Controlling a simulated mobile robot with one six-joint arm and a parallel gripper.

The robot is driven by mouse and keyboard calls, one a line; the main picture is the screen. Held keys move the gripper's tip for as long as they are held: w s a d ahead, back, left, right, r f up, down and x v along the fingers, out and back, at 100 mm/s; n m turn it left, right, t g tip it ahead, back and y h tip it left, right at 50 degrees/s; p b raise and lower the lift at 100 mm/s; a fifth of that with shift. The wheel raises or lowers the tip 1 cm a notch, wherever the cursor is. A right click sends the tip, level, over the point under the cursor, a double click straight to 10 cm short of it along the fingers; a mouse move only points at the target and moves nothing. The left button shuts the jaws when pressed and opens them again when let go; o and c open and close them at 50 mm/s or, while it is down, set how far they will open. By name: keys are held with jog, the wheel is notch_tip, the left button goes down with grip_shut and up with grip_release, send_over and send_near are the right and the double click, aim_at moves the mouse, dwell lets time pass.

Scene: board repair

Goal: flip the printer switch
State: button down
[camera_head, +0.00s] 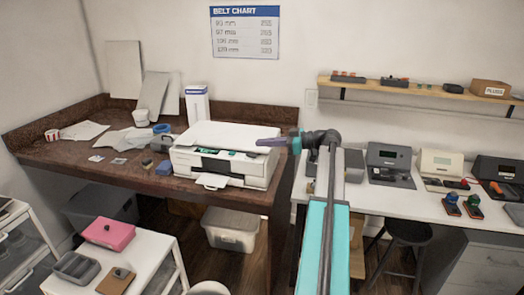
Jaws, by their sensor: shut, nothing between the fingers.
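The white printer (226,155) stands near the right end of the brown wooden desk (130,178), with a dark panel strip on its front and a small paper tray (212,181) sticking out below. My gripper (262,142) is shut and empty. Its tip points left and shows in front of or over the printer's right end; I cannot tell whether it touches. The printer's switch is too small to make out.
A white box (198,104), cups and loose papers (84,131) lie on the desk. To the right a white bench (425,203) holds several devices, under a wall shelf (420,88). A black stool (403,235) stands below. A pink box (108,233) sits on a white table.

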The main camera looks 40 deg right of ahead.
jog(key=f+b+v, duration=0.1)
jog(key=b+v, duration=0.1)
jog(key=v, duration=0.7)
jog(key=shift+s+d+f, duration=0.2)
jog(key=shift+s, duration=0.1)
dwell(0.3)
